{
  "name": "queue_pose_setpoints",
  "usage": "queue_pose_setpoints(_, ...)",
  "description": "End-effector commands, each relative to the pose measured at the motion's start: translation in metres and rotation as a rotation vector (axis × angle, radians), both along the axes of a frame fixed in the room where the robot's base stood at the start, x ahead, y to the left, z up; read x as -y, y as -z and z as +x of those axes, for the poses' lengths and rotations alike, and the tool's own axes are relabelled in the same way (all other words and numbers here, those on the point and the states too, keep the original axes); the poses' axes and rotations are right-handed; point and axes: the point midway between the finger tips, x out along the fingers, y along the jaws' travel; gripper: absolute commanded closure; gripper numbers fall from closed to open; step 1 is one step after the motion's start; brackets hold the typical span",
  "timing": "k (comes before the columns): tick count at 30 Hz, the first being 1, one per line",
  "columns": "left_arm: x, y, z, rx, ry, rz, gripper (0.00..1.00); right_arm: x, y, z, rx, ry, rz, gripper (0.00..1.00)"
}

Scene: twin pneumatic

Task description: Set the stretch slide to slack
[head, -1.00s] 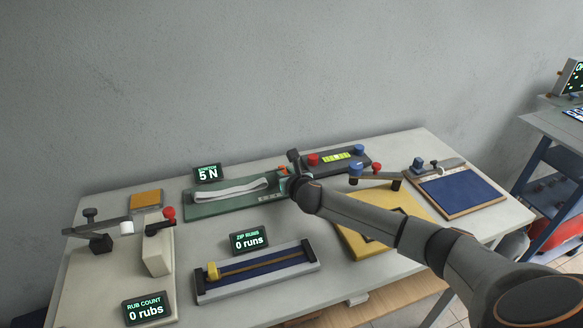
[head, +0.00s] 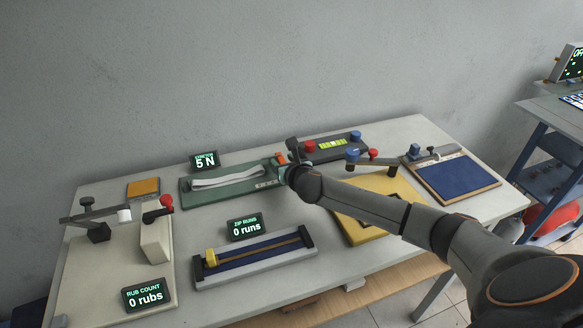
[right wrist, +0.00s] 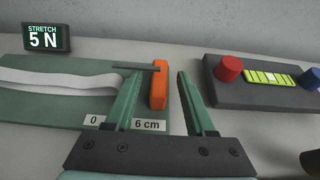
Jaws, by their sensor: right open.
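The stretch rig is a green base (head: 205,197) at the back of the table with a white band (head: 228,179) along it. Its display (head: 204,162) reads 5 N, also in the right wrist view (right wrist: 43,38). An orange slide handle (right wrist: 158,85) stands at the rig's right end, near the "6 cm" label (right wrist: 148,125); it shows small in the head view (head: 281,158). My right gripper (right wrist: 160,76) is open, with one finger on each side of the handle. Whether a finger touches it I cannot tell. My left gripper is not in view.
Right of the rig is a dark box (right wrist: 265,92) with a red knob (right wrist: 228,68) and a blue knob. The zip rig (head: 255,270) lies in front, and the rub rig (head: 155,245) is at left. A yellow board (head: 385,210) lies under my right arm.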

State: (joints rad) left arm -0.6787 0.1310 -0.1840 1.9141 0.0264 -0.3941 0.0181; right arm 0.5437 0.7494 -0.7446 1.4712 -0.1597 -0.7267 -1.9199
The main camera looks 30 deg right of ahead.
Motion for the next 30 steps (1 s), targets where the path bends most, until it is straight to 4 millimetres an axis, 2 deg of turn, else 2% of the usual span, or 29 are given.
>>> queue_pose_setpoints(12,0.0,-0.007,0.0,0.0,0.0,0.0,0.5,-0.015,-0.027,-0.062,0.0,-0.003,-0.001,0.45)
queue_pose_setpoints(18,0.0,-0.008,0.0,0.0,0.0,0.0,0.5,-0.02,-0.037,-0.086,0.0,-0.002,-0.001,0.45)
queue_pose_setpoints(24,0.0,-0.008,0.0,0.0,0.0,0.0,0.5,-0.023,-0.041,-0.096,0.0,-0.001,0.0,0.45)
queue_pose_setpoints(30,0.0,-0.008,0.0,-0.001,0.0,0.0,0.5,-0.023,-0.041,-0.097,0.0,-0.001,0.001,0.45)
